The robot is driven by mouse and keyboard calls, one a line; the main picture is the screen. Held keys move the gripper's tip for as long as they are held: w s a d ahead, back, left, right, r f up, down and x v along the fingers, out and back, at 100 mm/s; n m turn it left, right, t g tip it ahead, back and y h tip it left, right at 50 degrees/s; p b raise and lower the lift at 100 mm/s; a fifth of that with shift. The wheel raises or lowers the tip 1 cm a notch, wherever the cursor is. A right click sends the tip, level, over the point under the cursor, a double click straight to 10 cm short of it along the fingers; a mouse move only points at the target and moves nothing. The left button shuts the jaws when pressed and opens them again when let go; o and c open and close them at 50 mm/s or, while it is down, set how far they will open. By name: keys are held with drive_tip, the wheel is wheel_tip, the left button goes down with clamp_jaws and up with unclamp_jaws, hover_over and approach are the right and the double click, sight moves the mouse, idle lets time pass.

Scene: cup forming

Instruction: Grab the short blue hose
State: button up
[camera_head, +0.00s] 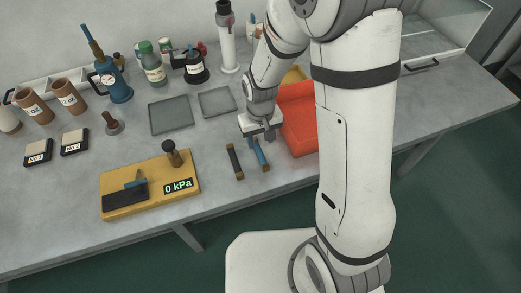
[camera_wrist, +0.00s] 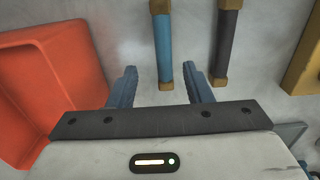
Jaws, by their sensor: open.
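The blue hose (camera_head: 261,154) lies on the grey bench, with brass-coloured ends; its upper end is partly hidden by my gripper in the head view. My gripper (camera_head: 259,138) is just above that end, pointing down. In the wrist view my gripper (camera_wrist: 161,70) is open and empty. The near end of the blue hose (camera_wrist: 163,48) shows between its two blue fingers, apart from both. The hose runs away from the gripper, and its far end reaches the frame edge. I cannot tell the exact height of the fingers above the bench.
A dark hose (camera_head: 235,162) lies parallel, close beside the blue one. A red-orange tray (camera_head: 298,118) stands close on the other side. A yellow pressure station (camera_head: 183,166) reading 0 kPa is to the left. Two grey trays, bottles and brown cups stand farther back.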

sight(259, 151)
drive_tip(key=f, duration=0.2)
drive_tip(key=f+p, duration=0.1)
drive_tip(key=f, duration=0.2)
drive_tip(key=shift+s+a, duration=0.15)
drive_tip(key=shift+a, duration=0.05)
drive_tip(key=shift+r, duration=0.1)
drive_tip(key=shift+c, duration=0.5)
clamp_jaws()
